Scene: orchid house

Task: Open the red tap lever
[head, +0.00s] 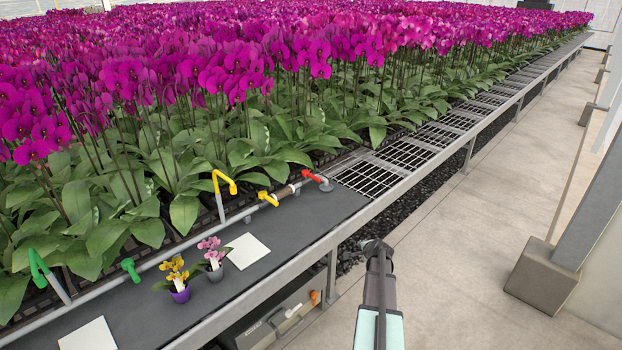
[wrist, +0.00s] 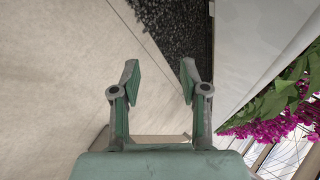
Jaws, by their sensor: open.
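The red tap lever (head: 311,176) sits at the right end of the grey pipe along the back of the dark bench mat, beside a grey pipe end. My gripper (head: 376,243) is in front of the bench, over the gap by the floor, to the right of and nearer than the red lever. In the wrist view my gripper (wrist: 160,75) has its two fingers apart with nothing between them. The red lever does not show in the wrist view.
A yellow lever (head: 268,198), yellow spout (head: 224,182), green lever (head: 130,270) and green spout (head: 38,264) share the pipe. Two small potted orchids (head: 178,280) (head: 212,258) and white cards (head: 246,250) are on the mat. Tall orchids crowd behind. The walkway (head: 460,260) is open.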

